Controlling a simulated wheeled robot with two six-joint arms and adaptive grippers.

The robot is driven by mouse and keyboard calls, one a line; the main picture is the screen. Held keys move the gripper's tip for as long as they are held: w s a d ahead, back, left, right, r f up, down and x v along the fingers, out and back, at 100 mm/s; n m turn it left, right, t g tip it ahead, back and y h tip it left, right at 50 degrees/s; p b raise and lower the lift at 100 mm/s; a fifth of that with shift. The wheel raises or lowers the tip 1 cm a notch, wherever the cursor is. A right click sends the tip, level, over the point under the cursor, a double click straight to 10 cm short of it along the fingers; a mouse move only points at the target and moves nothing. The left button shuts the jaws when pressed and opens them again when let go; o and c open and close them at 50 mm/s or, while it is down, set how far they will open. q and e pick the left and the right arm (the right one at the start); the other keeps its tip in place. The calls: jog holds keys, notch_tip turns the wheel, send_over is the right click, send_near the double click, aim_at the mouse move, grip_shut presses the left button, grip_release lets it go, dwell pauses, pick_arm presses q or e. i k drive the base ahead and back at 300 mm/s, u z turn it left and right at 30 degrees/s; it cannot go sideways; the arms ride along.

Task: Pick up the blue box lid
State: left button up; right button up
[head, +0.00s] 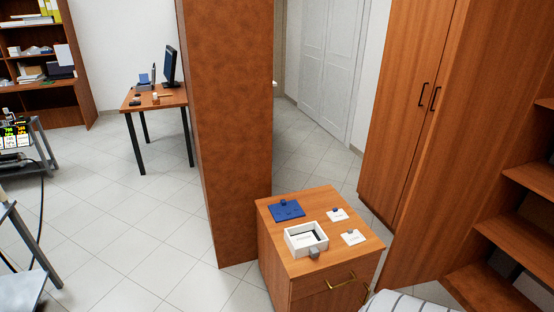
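A flat blue box lid (288,211) lies on top of a small wooden cabinet (344,256), near its back left corner. A small dark knob or piece stands on the lid. An open white box (292,246) sits in front of the lid, with white and dark contents that are too small to make out. Neither of my grippers is in view.
Two white cards (353,237) with small dark pieces lie at the right of the cabinet top. A small grey piece (314,254) is at the white box's front. A tall brown panel (228,130) stands behind left, a wardrobe (408,110) behind right. Tiled floor (150,230) is free at left.

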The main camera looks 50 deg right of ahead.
aim_at(284, 207)
jog(key=z, duration=0.45)
jog(key=i, duration=1.25)
jog(key=z, duration=1.85)
jog(key=i, duration=0.9)
jog(key=z, duration=0.8)
